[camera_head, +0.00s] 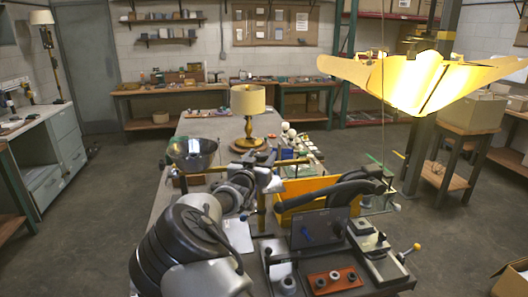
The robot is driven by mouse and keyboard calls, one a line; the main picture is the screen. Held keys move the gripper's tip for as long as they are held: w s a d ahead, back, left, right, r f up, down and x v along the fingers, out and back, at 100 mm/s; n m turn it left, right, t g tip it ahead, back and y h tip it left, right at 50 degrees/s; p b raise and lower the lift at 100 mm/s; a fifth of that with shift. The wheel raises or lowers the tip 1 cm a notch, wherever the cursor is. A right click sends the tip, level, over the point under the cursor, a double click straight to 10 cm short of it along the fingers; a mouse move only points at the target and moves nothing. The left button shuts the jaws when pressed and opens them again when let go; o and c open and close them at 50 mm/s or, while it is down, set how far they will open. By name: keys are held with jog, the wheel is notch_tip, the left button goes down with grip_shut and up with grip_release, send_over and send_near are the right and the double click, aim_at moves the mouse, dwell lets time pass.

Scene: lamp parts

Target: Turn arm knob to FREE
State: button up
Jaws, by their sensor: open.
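My arm rises from the lower left, and my gripper (272,182) is small in view over the bench, left of the yellow bin. It is open, with nothing seen between its fingers. Which part is the arm knob is not clear, and no FREE mark can be read. A lever with an orange-yellow ball end (416,247) stands on a grey fixture (384,264) at the bench's right front, apart from my gripper. A dark curved part (340,190) lies over the yellow bin (293,193). My own arm hides part of the bench.
A dark bowl (194,153) and a lit table lamp (248,112) stand farther back. A dark panel (320,228) and an orange-red block with round parts (334,280) are at the front. A large glowing shade (420,78) hangs at upper right.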

jog(key=shift+x, duration=1.75)
jog(key=c, duration=1.1)
jog(key=shift+f, duration=0.1)
